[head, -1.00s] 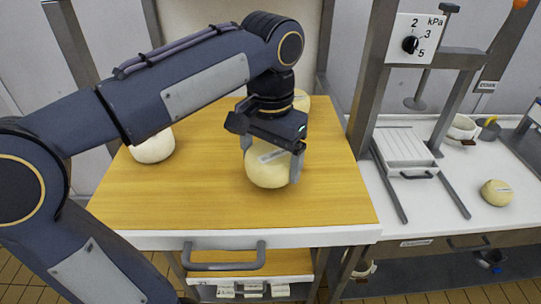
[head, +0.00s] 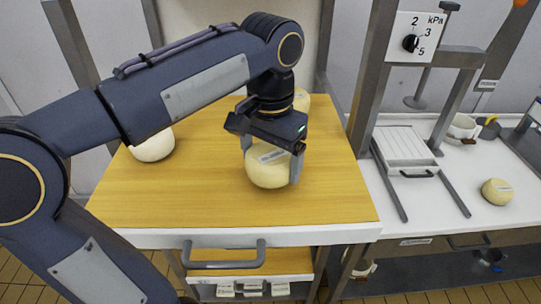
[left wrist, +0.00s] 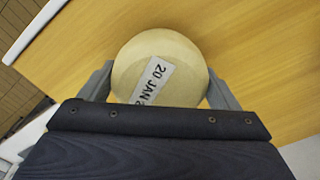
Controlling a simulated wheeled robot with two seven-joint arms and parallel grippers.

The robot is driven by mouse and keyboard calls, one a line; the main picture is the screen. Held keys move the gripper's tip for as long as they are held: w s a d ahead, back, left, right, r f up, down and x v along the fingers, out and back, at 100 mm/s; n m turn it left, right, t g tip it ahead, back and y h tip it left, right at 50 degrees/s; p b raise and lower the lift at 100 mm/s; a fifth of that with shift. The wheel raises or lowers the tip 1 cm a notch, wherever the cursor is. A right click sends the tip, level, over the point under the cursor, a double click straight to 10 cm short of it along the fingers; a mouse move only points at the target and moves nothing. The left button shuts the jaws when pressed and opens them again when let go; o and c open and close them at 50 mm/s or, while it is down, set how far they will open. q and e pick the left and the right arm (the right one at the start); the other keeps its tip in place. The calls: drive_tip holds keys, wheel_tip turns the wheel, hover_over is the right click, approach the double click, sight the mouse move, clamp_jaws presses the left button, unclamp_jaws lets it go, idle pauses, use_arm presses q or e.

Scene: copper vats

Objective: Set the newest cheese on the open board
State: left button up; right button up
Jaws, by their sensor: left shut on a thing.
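My left gripper (head: 272,165) is shut on a round pale cheese (head: 266,175) at the front middle of a wooden board (head: 200,205). The cheese sits on the board or just above it; I cannot tell which. In the left wrist view the held cheese (left wrist: 150,60) lies between both fingers, and its label reads "20 JAN", with the rest cut off. A second, whiter cheese (head: 153,147) stands at the board's left edge. A third cheese (head: 301,100) at the back is partly hidden behind my gripper. Another cheese (head: 497,191) lies on the white counter at the right. My right gripper is not in view.
A press with a kPa dial (head: 411,44) stands right of the board, with a white slatted plate (head: 405,150) under it. A grey handle (head: 224,255) is on the board's front edge. A white cup (head: 463,127) stands on the counter. The board's front left is clear.

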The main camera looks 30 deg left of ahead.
use_arm(q)
drive_tip(key=shift+f+b, duration=0.3)
drive_tip(key=shift+f, duration=0.25)
idle(0.4)
drive_tip(key=o, duration=1.1)
drive_tip(key=shift+o, duration=0.2)
wheel_tip(320, 180, up, 7)
drive_tip(key=p, duration=0.7)
drive_tip(key=shift+s, duration=0.1)
